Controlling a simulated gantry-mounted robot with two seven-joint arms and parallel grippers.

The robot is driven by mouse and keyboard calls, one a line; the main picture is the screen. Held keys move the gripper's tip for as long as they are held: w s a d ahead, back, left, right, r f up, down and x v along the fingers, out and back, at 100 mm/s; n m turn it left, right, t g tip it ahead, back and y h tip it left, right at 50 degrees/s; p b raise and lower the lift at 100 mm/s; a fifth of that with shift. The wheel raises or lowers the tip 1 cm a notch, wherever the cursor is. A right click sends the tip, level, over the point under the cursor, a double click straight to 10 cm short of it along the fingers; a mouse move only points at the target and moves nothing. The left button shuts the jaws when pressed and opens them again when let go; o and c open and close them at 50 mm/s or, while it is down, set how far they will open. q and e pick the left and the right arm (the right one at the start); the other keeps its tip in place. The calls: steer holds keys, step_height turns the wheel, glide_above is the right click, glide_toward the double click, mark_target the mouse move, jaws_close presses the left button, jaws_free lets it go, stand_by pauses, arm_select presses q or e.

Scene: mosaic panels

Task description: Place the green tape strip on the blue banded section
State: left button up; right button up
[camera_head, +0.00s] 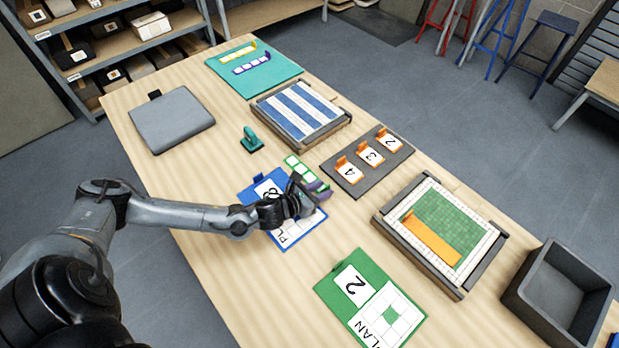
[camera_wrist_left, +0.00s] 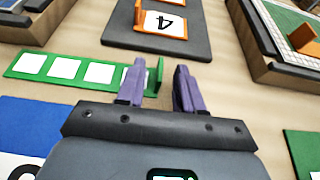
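The green tape strip (camera_head: 300,172) lies flat on the table, with white squares along it and a raised green tab at one end. It also shows in the left wrist view (camera_wrist_left: 80,70). My left gripper (camera_head: 318,188) is open at the tab end of the strip. In the left wrist view its purple fingers (camera_wrist_left: 158,88) are apart, with the tab in the gap between them; I cannot tell whether they touch it. The blue banded section (camera_head: 300,110) is a framed panel of blue and white stripes, behind the strip and bare of tape. My right gripper is not in view.
A dark board (camera_head: 367,161) with orange numbered tags stands right of the strip. A green mosaic panel (camera_head: 445,225) bears an orange strip. Blue (camera_head: 258,190) and green (camera_head: 370,300) plan boards, a teal mat (camera_head: 255,70) and a grey bin (camera_head: 560,290) are around.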

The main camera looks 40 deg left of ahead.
arm_select(q)
steer(key=shift+x, duration=1.2)
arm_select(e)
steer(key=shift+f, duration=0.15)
arm_select(q)
steer(key=shift+c, duration=0.3)
jaws_close()
steer(key=shift+r, duration=0.1)
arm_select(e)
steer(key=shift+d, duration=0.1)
